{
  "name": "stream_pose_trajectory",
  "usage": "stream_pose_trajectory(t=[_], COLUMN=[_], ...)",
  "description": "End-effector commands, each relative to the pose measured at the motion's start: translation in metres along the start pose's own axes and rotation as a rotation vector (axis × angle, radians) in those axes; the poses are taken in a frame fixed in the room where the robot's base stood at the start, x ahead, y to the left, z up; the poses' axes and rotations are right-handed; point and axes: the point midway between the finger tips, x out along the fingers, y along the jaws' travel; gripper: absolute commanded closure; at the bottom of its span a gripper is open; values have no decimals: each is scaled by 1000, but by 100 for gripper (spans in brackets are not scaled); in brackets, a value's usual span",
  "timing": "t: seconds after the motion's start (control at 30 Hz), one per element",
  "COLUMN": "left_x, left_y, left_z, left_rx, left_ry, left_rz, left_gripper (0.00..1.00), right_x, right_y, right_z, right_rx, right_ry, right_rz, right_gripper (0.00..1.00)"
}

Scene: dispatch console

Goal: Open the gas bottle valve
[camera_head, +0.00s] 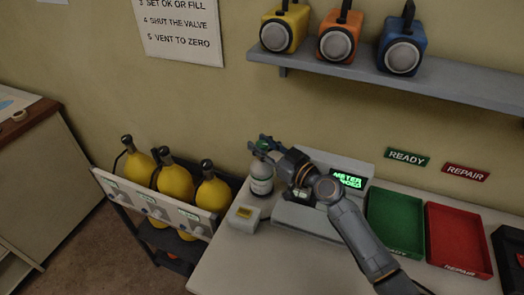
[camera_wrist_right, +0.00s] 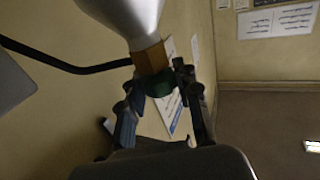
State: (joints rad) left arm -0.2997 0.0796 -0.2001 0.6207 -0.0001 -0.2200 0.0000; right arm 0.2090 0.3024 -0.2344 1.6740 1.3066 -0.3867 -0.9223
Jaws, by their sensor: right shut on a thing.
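The gas bottle (camera_head: 261,180) is pale with a green band and stands upright on the table at the left of the meter console. In the right wrist view the pale bottle (camera_wrist_right: 128,15) appears upside down, with a brass valve body (camera_wrist_right: 150,58) and a dark green valve knob (camera_wrist_right: 158,84). My right gripper (camera_head: 264,148) is at the top of the bottle, its fingers (camera_wrist_right: 160,95) on either side of the knob and shut on it. The fingers partly hide the knob. My left gripper is not in view.
The meter console (camera_head: 308,219) with a lit green display is beneath my right arm. A green tray (camera_head: 394,222) and red tray (camera_head: 458,240) lie to the right. Yellow cylinders (camera_head: 176,183) stand in a rack at left.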

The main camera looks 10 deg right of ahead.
Motion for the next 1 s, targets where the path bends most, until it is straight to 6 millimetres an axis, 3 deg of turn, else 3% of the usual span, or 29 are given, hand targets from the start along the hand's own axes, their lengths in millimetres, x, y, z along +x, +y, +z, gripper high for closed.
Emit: stream_pose_trajectory(t=[0.3,0.33,0.43,0.77,0.87,1.0], left_x=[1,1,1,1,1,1], left_y=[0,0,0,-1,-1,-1], left_z=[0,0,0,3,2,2], left_rx=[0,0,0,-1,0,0], left_ry=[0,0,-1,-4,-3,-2], left_rz=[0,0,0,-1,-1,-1], left_gripper=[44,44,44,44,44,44], right_x=[0,0,0,-2,-10,-34], right_y=[0,0,0,0,1,0], right_z=[0,0,0,0,1,2], right_rx=[1,1,1,1,-1,-1], right_ry=[-2,-3,-2,-2,-3,-6], right_rz=[-4,-4,-4,-4,-3,-4], right_gripper=[100,64,44,44,44,44])
